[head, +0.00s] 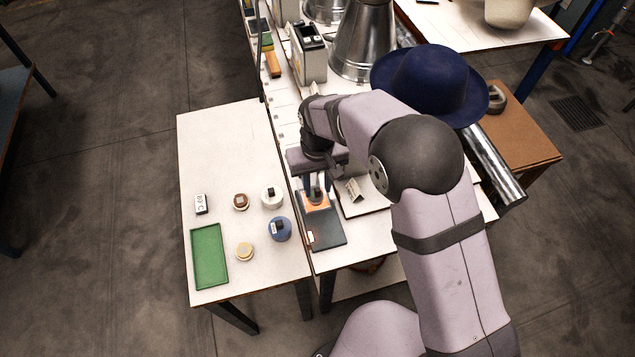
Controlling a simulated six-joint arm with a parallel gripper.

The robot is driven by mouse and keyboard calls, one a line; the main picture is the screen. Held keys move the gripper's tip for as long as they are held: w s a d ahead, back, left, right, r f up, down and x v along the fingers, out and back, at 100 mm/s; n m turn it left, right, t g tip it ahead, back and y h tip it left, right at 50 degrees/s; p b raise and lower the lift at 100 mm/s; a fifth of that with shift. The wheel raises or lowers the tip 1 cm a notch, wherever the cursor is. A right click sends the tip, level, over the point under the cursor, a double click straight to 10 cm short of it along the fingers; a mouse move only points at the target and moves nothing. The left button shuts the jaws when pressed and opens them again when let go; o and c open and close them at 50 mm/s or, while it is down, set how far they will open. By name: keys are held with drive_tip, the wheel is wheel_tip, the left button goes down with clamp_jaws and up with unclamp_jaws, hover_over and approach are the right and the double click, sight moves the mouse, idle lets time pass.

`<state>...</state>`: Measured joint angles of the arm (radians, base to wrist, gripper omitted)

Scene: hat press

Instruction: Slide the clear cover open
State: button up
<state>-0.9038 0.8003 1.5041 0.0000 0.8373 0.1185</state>
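A dark flat panel (323,234) lies on the white bench beneath my arm, with an orange patch (313,208) at its far end. My gripper (317,189) points down over this far end. Its two dark fingers stand apart, on either side of a small round brownish knob. I cannot tell whether they touch the knob. I cannot make out a clear cover for certain; it may lie over the orange patch, and my gripper and wrist hide part of that area.
A white side table at left holds a green tray (195,260), a blue round weight (280,229), a white one (271,197) and smaller discs. A blue hat (428,82) and metal cone (362,42) are behind.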

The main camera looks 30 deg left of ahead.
drive_tip(key=shift+f, duration=0.35)
drive_tip(key=shift+c, duration=0.7)
clamp_jaws()
drive_tip(key=s+d, duration=0.6)
drive_tip(key=shift+o, duration=0.7)
unclamp_jaws()
